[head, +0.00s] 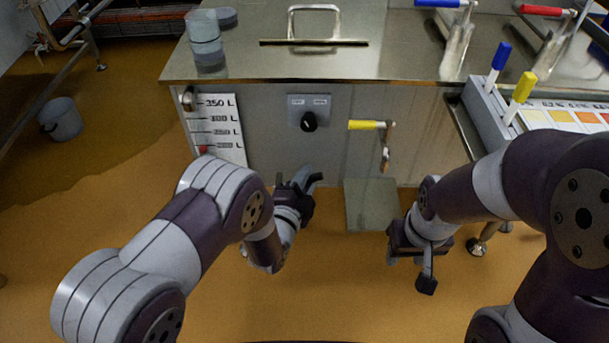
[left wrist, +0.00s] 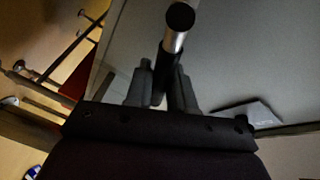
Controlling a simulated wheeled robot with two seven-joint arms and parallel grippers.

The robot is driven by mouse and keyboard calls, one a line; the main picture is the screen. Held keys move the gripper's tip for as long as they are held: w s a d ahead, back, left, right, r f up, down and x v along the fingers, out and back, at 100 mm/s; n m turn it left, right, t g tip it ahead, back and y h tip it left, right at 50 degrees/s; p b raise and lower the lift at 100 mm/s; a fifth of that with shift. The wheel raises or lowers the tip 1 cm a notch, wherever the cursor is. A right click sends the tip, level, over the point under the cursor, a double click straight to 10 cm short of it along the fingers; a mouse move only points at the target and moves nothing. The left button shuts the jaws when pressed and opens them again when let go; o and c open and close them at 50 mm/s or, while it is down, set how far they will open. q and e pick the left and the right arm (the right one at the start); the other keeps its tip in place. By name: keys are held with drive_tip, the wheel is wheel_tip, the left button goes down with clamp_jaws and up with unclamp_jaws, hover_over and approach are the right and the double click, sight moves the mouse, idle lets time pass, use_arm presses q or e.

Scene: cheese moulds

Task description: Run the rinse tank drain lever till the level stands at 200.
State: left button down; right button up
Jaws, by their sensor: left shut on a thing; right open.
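The rinse tank (head: 270,155) has a white level scale (head: 229,158) on its front, with 350 L at the top and a lowest visible mark that looks like 200 L. A red marker (head: 203,149) sits beside that lowest mark; the exact reading is too small to tell. My left gripper (head: 306,183) is low in front of the tank. In the left wrist view its fingers are shut on a dark lever handle (left wrist: 180,18) with a metal band. In the head view the gripper mostly hides this lever. My right gripper (head: 418,270) is open and empty at the right.
A black knob (head: 309,122) and a yellow-handled lever (head: 366,125) are on the steel front above my grippers. A grey plate (head: 372,204) is between them. A console with blue and yellow levers (head: 523,88) stands at the right. A bucket (head: 61,119) is on the floor at left.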

use_arm(q)
drive_tip(key=shift+d+f+m+g+y+p, duration=0.2)
drive_tip(key=shift+f+m+p, duration=0.2)
drive_tip(key=shift+m, duration=0.2)
drive_tip(key=shift+d+f+m+g+y+p, duration=0.1)
drive_tip(key=shift+f+m+g+p, duration=0.2)
drive_tip(key=shift+m, duration=0.3)
drive_tip(key=shift+f+m+p, duration=0.35)
drive_tip(key=shift+f+m, duration=0.4)
drive_tip(key=shift+m, duration=0.15)
drive_tip(key=shift+y, duration=0.4)
drive_tip(key=c, duration=1.1)
unclamp_jaws()
drive_tip(key=shift+f, duration=0.1)
drive_tip(key=shift+o, duration=0.2)
drive_tip(key=p+v, duration=0.4)
drive_tip(key=v, duration=0.9)
drive_tip(key=shift+p, duration=0.35)
